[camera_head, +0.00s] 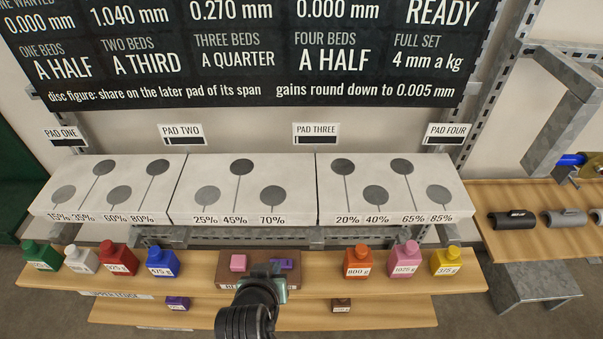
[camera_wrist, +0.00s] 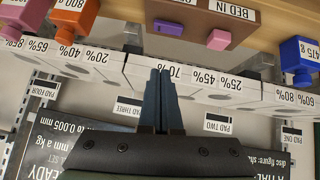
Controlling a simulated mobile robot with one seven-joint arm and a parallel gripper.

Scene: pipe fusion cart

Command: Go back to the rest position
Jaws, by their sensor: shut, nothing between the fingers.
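My gripper (camera_wrist: 166,78) shows in the wrist view with its two dark fingers together and nothing between them. In the head view my gripper (camera_head: 266,268) is at the lower middle, in front of the brown block marked as a bed (camera_head: 226,270). A pink piece (camera_head: 238,262) and a purple piece (camera_head: 284,264) sit on that block; both also show at the top of the wrist view. The wrist picture is upside down, with the pad labels inverted. My arm hides part of the block and the lower shelf.
Labelled weights stand along the upper wooden shelf, including a blue one (camera_head: 160,262) and an orange one (camera_head: 358,261). White pads (camera_head: 245,190) with grey discs lie behind. A lower shelf (camera_head: 390,312) holds a small purple weight (camera_head: 178,303). Pipe pieces (camera_head: 512,219) lie on the right bench.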

